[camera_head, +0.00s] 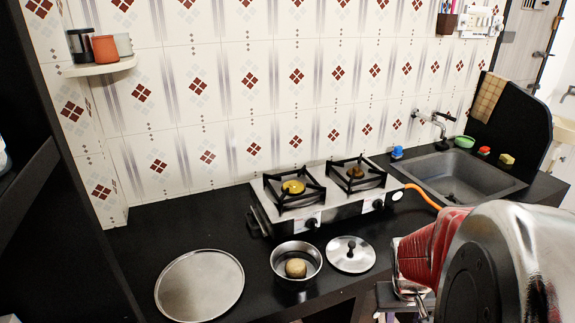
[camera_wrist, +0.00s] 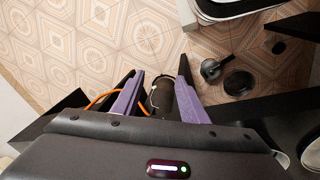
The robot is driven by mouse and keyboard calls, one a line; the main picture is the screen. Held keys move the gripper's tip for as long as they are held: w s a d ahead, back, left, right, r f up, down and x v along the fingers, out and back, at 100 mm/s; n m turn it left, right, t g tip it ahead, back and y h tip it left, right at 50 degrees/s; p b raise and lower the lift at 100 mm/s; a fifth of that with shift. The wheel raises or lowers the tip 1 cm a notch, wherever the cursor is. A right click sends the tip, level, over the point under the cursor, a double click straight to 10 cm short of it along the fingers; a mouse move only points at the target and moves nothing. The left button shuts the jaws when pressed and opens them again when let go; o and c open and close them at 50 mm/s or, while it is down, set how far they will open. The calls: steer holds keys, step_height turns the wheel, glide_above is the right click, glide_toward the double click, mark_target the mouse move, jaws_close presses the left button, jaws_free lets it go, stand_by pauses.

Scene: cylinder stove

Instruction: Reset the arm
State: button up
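My arm (camera_head: 490,262) fills the lower right of the head view, over the right front part of the counter; its gripper end cannot be made out there. In the wrist view my gripper (camera_wrist: 160,88) shows two purple fingers standing apart. A dark brown cylinder-shaped thing (camera_wrist: 161,100) with a pale mark shows between the fingers. An orange hose (camera_wrist: 101,98) runs behind the left finger. I see no clear contact between the fingers and the brown thing, and its lower part is hidden. Patterned floor tiles (camera_wrist: 90,45) lie beyond.
A two-burner stove (camera_head: 335,205) sits on the black counter (camera_head: 140,235). In front are a steel plate (camera_head: 199,286), a bowl (camera_head: 296,252) holding a round tan item, and a lid (camera_head: 350,254). A sink (camera_head: 460,180) is at right. A wall shelf (camera_head: 100,67) holds cups.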

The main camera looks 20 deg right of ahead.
steer(key=w+a+r+n+t+y, duration=0.1)
steer(key=a+r+n+t, duration=0.1)
steer(key=a+r, duration=0.7)
steer(key=w+a+r+n+t+y, duration=0.1)
steer(key=a+r, duration=0.7)
steer(key=a, duration=0.8)
steer(key=w+n+t, duration=0.1)
steer(key=n+t, duration=0.1)
steer(key=shift+a+r+n, duration=0.15)
steer(key=shift+r+n, duration=0.15)
steer(key=shift+r, duration=0.05)
